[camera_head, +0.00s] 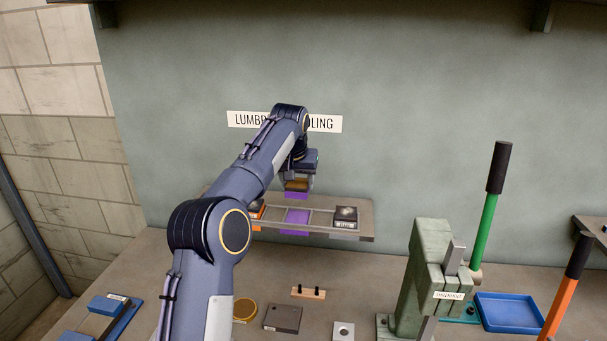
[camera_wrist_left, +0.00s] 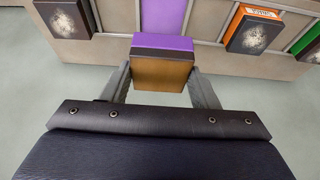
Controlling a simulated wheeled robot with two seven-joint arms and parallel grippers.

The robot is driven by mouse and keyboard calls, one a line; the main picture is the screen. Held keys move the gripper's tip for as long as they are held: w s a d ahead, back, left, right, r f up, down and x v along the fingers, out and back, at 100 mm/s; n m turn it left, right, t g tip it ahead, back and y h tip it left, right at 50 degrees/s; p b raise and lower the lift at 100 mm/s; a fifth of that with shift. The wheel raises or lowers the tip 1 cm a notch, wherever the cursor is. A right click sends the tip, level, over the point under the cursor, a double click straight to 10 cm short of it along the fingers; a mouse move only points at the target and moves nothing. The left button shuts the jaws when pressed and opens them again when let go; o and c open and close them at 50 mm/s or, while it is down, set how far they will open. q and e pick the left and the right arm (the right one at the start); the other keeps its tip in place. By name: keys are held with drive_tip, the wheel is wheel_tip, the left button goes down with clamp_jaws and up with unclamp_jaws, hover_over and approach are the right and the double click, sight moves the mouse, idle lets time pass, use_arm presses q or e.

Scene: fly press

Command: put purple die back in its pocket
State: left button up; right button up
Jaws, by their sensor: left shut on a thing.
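My left gripper (camera_head: 297,184) is shut on the purple die (camera_wrist_left: 165,65), a block with a purple band and a brown-gold face. In the head view the die's purple edge (camera_head: 297,195) shows just under the fingers, above and behind the rack (camera_head: 364,224). The rack's purple pocket (camera_head: 296,222) is in the middle and looks empty. In the left wrist view the purple pocket (camera_wrist_left: 163,15) lies just beyond the held die; whether they touch I cannot tell. My right gripper is not in view.
A dark die (camera_head: 345,213) sits in the rack's right pocket. Another dark die (camera_wrist_left: 254,30) sits in the orange pocket. On the bench are a green press (camera_head: 424,270), a blue tray (camera_head: 508,312), a dark block (camera_head: 283,318) and a small peg stand (camera_head: 309,293).

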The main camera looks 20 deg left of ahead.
sight(297, 195)
use_arm(q)
drive_tip(key=shift+f+b, duration=0.5)
drive_tip(key=shift+f, duration=0.75)
wheel_tip(297, 195, down, 2)
drive_tip(key=b, duration=0.2)
drive_tip(key=shift+b, duration=0.35)
drive_tip(key=shift+f+b, duration=0.55)
drive_tip(key=shift+f, duration=0.5)
drive_tip(key=shift+r+p, duration=0.1)
drive_tip(key=shift+p, duration=0.45)
drive_tip(key=shift+f, duration=0.55)
idle(0.7)
drive_tip(key=shift+p, duration=0.35)
idle(0.5)
